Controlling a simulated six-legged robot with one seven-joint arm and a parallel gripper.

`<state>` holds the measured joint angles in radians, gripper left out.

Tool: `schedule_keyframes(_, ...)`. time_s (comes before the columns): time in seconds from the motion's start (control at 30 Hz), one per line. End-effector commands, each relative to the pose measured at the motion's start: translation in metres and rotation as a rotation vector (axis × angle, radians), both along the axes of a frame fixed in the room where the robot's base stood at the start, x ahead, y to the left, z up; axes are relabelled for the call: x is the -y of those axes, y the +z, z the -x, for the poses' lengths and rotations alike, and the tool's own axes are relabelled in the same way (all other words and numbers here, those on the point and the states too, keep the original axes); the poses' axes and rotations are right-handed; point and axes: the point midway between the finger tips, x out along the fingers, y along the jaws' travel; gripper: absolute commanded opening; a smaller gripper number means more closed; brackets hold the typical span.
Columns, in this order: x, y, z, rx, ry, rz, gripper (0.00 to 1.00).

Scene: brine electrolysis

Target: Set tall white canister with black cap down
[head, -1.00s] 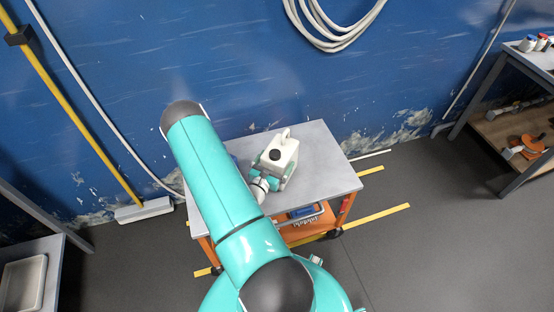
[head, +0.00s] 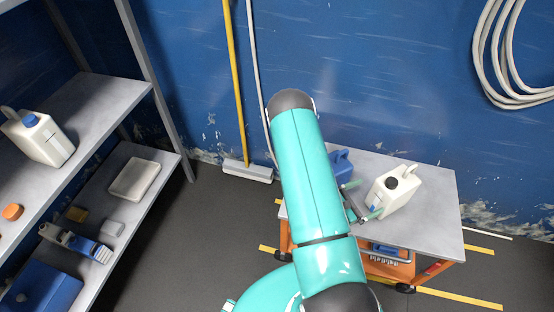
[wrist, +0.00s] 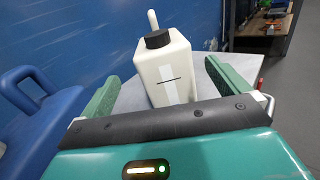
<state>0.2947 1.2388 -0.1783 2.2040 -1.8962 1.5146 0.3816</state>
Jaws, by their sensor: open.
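The tall white canister with the black cap (head: 397,192) stands upright on the grey top of an orange cart (head: 436,212). In the wrist view the canister (wrist: 168,75) is straight ahead, with its black cap, handle and a white label strip with a dark line. My gripper (wrist: 162,95) is open, its green fingers apart to the left and right of the canister's near side, with visible gaps. In the head view my gripper (head: 362,200) is left of the canister, partly hidden by my arm.
A blue canister (head: 341,165) stands on the cart left of the white one and shows close by in the wrist view (wrist: 35,115). A shelf rack (head: 110,105) at left holds a white canister with a blue cap (head: 40,138). A broom (head: 247,171) leans on the wall.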

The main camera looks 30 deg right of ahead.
Motion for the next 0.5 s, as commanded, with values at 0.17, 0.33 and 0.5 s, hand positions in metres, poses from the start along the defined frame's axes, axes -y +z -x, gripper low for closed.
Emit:
schedule_keyframes(0.17, -0.008, 0.062, -0.017, 0.157, -0.154, 0.013, 1.00)
schedule_keyframes(0.33, -0.028, 0.115, -0.022, 0.324, -0.315, -0.019, 1.00)
schedule_keyframes(0.5, -0.055, 0.158, -0.024, 0.501, -0.459, -0.096, 1.00)
